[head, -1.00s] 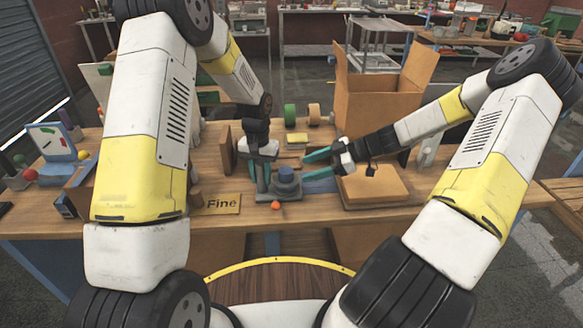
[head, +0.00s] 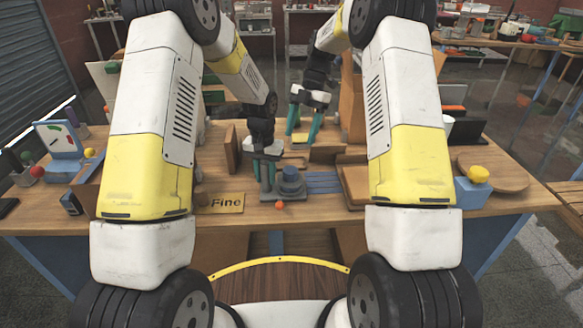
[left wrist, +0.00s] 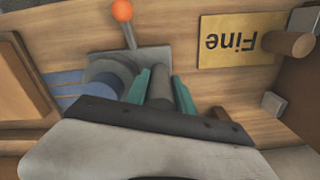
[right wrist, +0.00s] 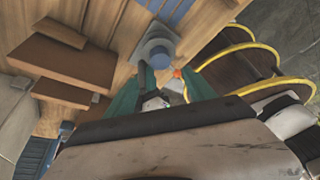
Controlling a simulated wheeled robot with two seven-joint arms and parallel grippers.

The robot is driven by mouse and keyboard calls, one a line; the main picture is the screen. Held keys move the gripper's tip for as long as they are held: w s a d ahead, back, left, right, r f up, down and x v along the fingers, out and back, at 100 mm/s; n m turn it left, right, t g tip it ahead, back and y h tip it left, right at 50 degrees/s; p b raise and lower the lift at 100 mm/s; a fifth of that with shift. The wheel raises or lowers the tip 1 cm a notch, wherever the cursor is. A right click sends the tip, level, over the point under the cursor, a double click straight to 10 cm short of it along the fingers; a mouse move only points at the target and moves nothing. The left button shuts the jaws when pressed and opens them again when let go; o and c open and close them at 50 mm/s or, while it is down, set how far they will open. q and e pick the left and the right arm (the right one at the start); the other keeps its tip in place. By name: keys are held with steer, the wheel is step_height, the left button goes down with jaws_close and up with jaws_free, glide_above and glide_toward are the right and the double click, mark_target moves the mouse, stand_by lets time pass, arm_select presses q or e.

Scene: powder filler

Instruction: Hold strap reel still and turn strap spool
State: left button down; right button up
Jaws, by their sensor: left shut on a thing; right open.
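The strap reel (head: 299,200) is a grey base on the table, with a blue-grey round spool (head: 290,176) on top and an orange ball (head: 279,206) on a lever at its front. In the left wrist view the spool (left wrist: 110,70) stands beside the fingers. My left gripper (head: 265,186) is shut on a grey upright post (left wrist: 160,88) of the reel, left of the spool. My right gripper (head: 304,132) is open and empty, above and behind the reel, fingers pointing down. In the right wrist view the spool (right wrist: 158,48) shows beyond the open fingers.
Blue straps (head: 322,184) lie right of the reel. A cardboard-coloured block (head: 354,184) is farther right, partly behind my right arm. A "Fine" sign (head: 221,203) lies at left, an upright brown board (head: 231,148) behind it. A blue box with a yellow knob (head: 473,188) stands far right.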

mark_target(291, 170)
steer(key=x, duration=1.1)
steer(key=shift+s+a+f, duration=0.1)
steer(key=shift+s+f, duration=0.05)
steer(key=shift+f, duration=0.15)
steer(key=c, duration=1.4)
steer(key=shift+o, duration=0.2)
steer(key=shift+m, duration=0.3)
steer(key=m+t+y, duration=0.1)
steer(key=m, duration=0.2)
steer(key=shift+s+m, duration=0.15)
steer(key=shift+m, duration=0.15)
steer(key=m+t, duration=0.1)
steer(key=m, duration=0.3)
steer(key=shift+s+m+t+y, duration=0.1)
steer(key=shift+m+t+y, duration=0.2)
steer(key=shift+t, duration=0.1)
steer(key=m+t, duration=0.1)
steer(key=m, duration=0.3)
steer(key=shift+s+m+t, duration=0.1)
steer(key=shift+m+t, duration=0.2)
steer(key=shift+t, duration=0.1)
steer(key=shift+m+t+h, duration=0.5)
steer(key=shift+m+t, duration=0.2)
steer(key=shift+m, duration=1.2)
